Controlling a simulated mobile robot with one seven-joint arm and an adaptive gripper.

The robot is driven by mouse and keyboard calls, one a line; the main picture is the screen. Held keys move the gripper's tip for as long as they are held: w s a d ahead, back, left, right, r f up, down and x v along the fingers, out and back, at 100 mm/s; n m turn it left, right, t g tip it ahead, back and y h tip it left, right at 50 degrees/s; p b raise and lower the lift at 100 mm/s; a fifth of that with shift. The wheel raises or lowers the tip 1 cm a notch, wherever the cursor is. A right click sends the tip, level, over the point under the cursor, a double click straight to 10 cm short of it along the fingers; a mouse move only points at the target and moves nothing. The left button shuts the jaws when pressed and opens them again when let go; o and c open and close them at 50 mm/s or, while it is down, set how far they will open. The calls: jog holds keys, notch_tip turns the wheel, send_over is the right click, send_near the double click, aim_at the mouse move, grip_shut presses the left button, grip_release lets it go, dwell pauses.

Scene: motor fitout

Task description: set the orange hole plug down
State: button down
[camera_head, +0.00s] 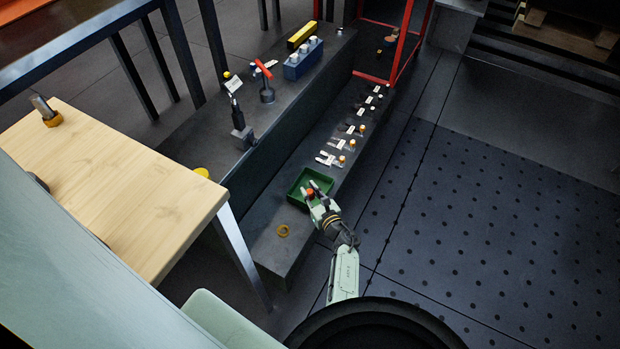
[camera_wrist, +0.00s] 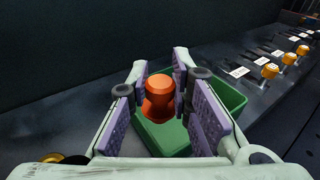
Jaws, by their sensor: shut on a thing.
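The orange hole plug (camera_wrist: 159,97) is between the purple-padded fingers of my gripper (camera_wrist: 165,100) in the wrist view. My gripper is shut on it. The plug also shows as a small orange spot in the head view (camera_head: 309,193), at the tips of my gripper (camera_head: 312,196). The plug is over the green tray (camera_head: 298,183), which stands on the dark low ledge. In the wrist view the green tray (camera_wrist: 233,97) shows behind and below the plug. I cannot tell whether the plug touches the tray's floor.
A yellow ring (camera_head: 283,231) lies on the ledge near the tray. Several labels with orange-topped parts (camera_head: 341,160) line the ledge beyond it. A higher dark bench (camera_head: 215,140) rises on the left, with a blue block (camera_head: 303,60). A wooden table (camera_head: 120,190) stands further left.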

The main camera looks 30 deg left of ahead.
jog(key=shift+r, duration=0.1)
jog(key=shift+f+b, duration=0.35)
jog(key=shift+f, duration=0.1)
jog(key=shift+f+b, duration=0.25)
jog(key=shift+b, duration=0.05)
jog(key=c, duration=1.5)
grip_release()
jog(key=shift+o, duration=0.2)
jog(key=shift+r, duration=0.1)
